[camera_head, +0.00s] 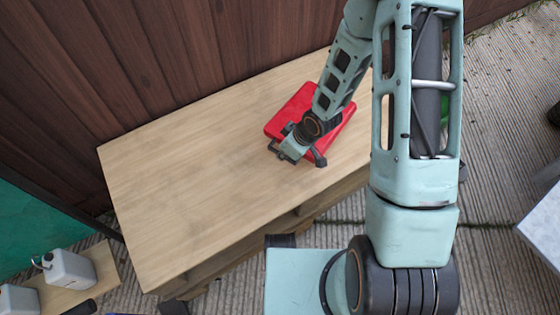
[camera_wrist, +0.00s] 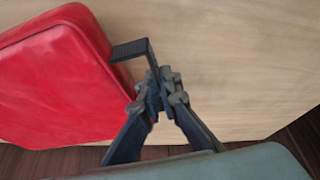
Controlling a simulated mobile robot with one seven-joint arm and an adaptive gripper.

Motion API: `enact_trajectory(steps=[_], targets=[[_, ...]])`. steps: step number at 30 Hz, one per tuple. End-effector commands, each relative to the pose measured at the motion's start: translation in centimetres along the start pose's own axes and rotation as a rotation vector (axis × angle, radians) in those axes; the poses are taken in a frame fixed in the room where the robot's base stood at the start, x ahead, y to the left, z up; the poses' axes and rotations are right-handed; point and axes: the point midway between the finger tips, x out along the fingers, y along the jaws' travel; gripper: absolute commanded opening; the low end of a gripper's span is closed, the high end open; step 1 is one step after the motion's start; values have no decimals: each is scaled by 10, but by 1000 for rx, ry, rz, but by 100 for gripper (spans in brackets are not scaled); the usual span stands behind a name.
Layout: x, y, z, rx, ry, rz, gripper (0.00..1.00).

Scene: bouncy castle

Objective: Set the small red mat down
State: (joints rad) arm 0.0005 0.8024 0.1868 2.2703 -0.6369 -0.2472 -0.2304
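The small red mat (camera_head: 290,104) is a thick, padded square. It appears to lie flat on the wooden table top, towards the back right. My arm and gripper cover part of it in the head view. In the wrist view the mat (camera_wrist: 50,75) fills the left side. In the wrist view my gripper (camera_wrist: 150,75) is mostly beside the mat's edge, over bare wood. One finger pad reaches the edge; I cannot tell whether it touches.
The wooden table (camera_head: 190,185) is bare to the left of the mat. A brown plank wall (camera_head: 180,55) stands behind it. White jugs (camera_head: 70,268) stand on a low board at the lower left. A pale surface (camera_head: 540,228) juts in at the right.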

Motion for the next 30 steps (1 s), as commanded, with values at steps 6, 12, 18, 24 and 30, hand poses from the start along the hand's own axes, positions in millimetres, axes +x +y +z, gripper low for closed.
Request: enact_trajectory(steps=[6, 12, 18, 24, 30], targets=[[16, 1, -4, -1, 1, 1, 0], [45, 0, 4, 1, -1, -1, 0], [47, 1, 4, 0, 2, 2, 0], [51, 1, 6, 1, 1, 1, 0], [50, 0, 6, 1, 0, 0, 22]])
